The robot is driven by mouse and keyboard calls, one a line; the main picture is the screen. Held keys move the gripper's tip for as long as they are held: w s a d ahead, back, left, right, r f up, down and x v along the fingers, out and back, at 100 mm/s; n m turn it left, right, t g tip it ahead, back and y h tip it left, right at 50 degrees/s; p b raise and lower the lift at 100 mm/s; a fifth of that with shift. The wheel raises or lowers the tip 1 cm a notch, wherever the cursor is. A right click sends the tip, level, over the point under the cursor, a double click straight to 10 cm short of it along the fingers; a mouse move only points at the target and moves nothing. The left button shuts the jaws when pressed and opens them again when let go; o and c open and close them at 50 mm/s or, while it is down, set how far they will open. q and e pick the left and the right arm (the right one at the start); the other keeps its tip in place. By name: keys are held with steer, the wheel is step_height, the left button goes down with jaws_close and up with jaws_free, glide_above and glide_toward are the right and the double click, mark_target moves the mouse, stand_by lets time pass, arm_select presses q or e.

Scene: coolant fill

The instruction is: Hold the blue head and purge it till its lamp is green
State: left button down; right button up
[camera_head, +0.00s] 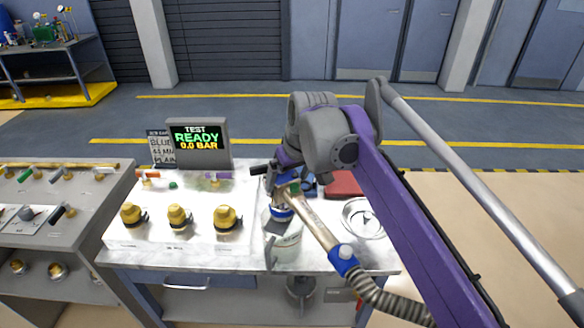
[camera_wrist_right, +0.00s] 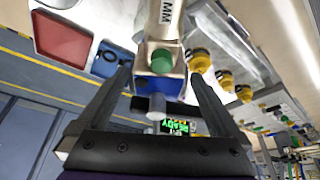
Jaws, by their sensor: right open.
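The blue head (camera_wrist_right: 158,88) is at the end of a beige handle (camera_head: 318,218), which has a blue collar (camera_head: 342,262) and a ribbed grey hose. A round green part (camera_wrist_right: 160,58), perhaps its lamp, sits on it; I cannot tell whether it is lit. My right gripper (camera_wrist_right: 163,78) is open, with one finger on each side of the blue head in the right wrist view. No clear finger contact shows. In the head view my right gripper (camera_head: 280,183) is partly hidden by its arm. My left gripper is not in view.
A screen (camera_head: 199,144) reads TEST READY 0.0 BAR. Several yellow fittings (camera_head: 179,217) stand on the white panel. A whitish container (camera_head: 286,246) is below the handle. A red tray (camera_head: 345,184) and a round dish (camera_head: 363,219) lie to the right.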

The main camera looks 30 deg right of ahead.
mark_target(285, 187)
steer(key=shift+x, duration=2.45)
jaws_close()
stand_by(1.1)
